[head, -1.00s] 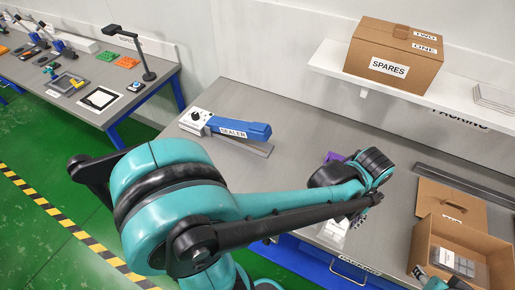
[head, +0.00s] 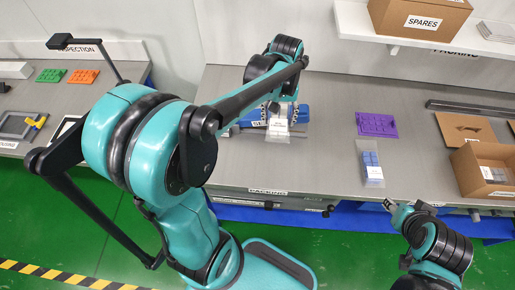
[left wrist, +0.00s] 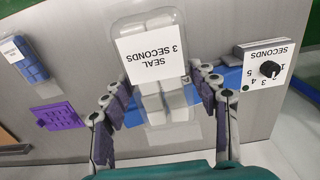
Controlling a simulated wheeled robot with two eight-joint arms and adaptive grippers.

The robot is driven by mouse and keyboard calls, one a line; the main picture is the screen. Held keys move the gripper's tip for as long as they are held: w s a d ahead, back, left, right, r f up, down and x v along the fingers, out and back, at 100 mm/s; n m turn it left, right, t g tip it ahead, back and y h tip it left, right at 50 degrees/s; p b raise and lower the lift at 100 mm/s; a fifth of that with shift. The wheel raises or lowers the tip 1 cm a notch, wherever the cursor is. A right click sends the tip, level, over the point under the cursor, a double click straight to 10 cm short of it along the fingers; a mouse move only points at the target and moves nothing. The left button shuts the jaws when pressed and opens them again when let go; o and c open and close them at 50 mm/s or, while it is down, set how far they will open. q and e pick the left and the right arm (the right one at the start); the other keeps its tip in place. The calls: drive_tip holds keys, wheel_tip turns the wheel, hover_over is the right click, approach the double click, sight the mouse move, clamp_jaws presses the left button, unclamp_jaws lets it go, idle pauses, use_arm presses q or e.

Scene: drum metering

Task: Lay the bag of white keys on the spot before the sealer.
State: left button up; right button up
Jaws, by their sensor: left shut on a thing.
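The clear bag of white keys (head: 278,131) hangs between the fingers of my left gripper (head: 279,108), over the bench by the sealer. In the left wrist view the bag (left wrist: 152,98) lies between the two fingers (left wrist: 163,101), and its label reads "SEAL 3 SECONDS". I cannot tell whether the bag touches the bench. The blue sealer (head: 303,115) is partly hidden behind my left gripper and bag; its dial box (left wrist: 266,66) shows in the left wrist view. The spot before the sealer is not visible. My right gripper (head: 393,206) is low, off the bench's front edge.
A bag of blue keys (head: 371,165) lies on the bench to the right, below a purple tray (head: 377,124). An open carton (head: 480,178) stands at the far right. A shelf above holds the SPARES box (head: 420,16). Bare bench lies between the two bags.

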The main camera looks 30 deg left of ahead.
sight(274, 152)
use_arm(q)
drive_tip(key=shift+a+f, duration=0.25)
drive_tip(key=shift+f, duration=0.05)
wheel_tip(274, 152, down, 18)
drive_tip(key=b, duration=0.5)
drive_tip(key=shift+r, duration=0.25)
drive_tip(key=shift+d, duration=0.1)
drive_tip(key=shift+r, duration=0.1)
drive_tip(key=shift+b, duration=0.35)
drive_tip(key=o, duration=1.3)
drive_tip(key=shift+f, duration=0.2)
drive_tip(key=shift+r, duration=0.15)
